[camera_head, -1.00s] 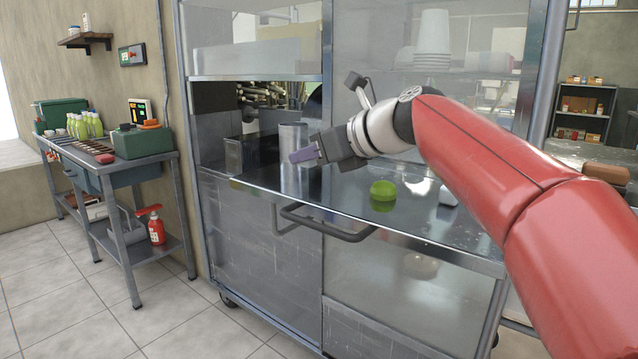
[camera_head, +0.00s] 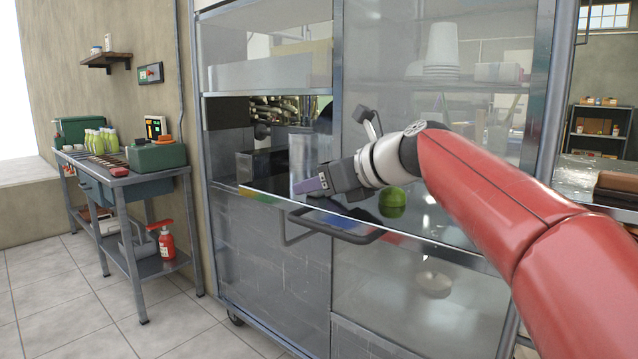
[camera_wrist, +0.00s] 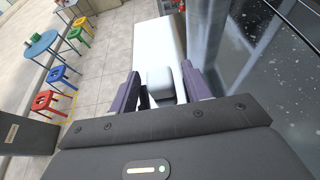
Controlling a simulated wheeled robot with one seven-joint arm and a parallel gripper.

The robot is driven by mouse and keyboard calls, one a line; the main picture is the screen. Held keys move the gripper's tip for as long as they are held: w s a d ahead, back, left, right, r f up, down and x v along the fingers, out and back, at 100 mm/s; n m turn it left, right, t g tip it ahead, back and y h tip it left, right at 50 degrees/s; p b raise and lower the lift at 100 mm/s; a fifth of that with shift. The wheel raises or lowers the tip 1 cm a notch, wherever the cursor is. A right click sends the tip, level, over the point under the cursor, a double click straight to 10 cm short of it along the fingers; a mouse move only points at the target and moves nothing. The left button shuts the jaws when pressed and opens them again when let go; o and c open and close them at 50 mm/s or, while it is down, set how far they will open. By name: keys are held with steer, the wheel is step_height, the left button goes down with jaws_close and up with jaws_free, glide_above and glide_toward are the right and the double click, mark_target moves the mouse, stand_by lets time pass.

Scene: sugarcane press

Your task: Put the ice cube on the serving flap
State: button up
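The ice cube (camera_wrist: 160,82) is a pale grey, rounded block between my two dark purple fingers in the wrist view. My gripper (camera_wrist: 161,88) appears shut on it. In the head view my gripper (camera_head: 311,186) is low over the left front part of the serving flap (camera_head: 455,243), close to its front edge, and the cube is hidden there. The flap is a dark, shiny metal shelf in front of the cart. I cannot tell whether the cube touches it. The flap also shows at the right of the wrist view (camera_wrist: 265,75).
A metal handle (camera_head: 335,232) runs along the flap's front. A steel cylinder (camera_head: 300,155) stands behind my fingers. A side table (camera_head: 135,180) with bottles stands at the left.

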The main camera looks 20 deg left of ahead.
steer(key=shift+r, duration=0.25)
steer(key=v, duration=1.1)
steer(key=shift+s+d, duration=0.1)
steer(key=shift+d, duration=0.05)
steer(key=shift+s+d+r, duration=0.1)
steer(key=shift+d, duration=0.15)
